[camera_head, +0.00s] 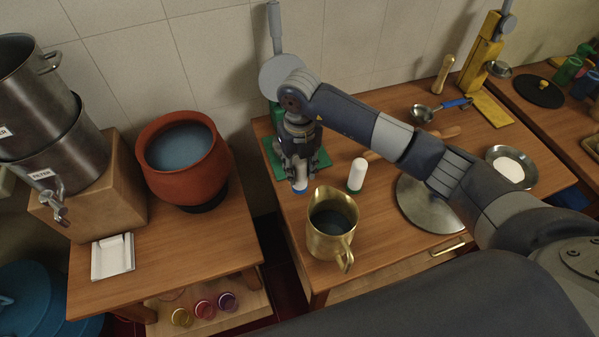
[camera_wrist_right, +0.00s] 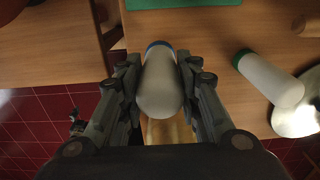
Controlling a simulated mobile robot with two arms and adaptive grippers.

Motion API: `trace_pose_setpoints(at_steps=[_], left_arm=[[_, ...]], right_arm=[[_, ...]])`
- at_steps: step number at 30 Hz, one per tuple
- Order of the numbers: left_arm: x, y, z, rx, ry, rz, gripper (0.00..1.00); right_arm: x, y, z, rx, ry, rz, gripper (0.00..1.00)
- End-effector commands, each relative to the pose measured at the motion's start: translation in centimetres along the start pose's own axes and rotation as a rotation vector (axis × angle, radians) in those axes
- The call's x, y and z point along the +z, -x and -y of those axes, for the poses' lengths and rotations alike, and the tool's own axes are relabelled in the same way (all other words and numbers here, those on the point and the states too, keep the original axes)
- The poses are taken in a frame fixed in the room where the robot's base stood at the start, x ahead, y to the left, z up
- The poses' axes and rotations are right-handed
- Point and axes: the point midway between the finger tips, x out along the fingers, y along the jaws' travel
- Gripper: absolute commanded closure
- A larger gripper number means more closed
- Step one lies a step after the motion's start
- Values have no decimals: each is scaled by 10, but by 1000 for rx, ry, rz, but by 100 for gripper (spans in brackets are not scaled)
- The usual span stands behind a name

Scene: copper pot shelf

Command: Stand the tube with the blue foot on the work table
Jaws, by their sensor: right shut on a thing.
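The white tube with the blue foot (camera_wrist_right: 161,84) is between the fingers of my right gripper (camera_head: 297,167), which is shut on it. In the head view the tube (camera_head: 300,182) is mostly hidden by the fingers, upright with its blue foot down, over the left part of the work table (camera_head: 370,222). I cannot tell whether the foot touches the wood. A white tube with a green foot (camera_head: 357,174) stands to the right; it also shows in the wrist view (camera_wrist_right: 268,80). My left gripper is not in view.
A brass jug (camera_head: 332,225) stands just in front of the held tube. A green mat (camera_head: 322,160) lies behind it, and a round metal plate (camera_head: 428,204) lies to the right. A gap separates the side table with the clay pot (camera_head: 184,176). Ladles and a pan lie farther right.

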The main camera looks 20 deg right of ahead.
Motion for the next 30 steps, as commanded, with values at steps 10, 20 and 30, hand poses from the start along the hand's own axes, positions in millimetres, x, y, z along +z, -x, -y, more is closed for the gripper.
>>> trace_pose_setpoints(at_steps=[10, 20, 30], left_arm=[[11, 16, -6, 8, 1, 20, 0], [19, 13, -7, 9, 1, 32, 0], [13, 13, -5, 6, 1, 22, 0]], right_arm=[[0, -34, 0, 0, -1, 1, 96], [0, -38, 0, 0, -1, 0, 60], [0, -37, 0, -1, -1, 0, 49]])
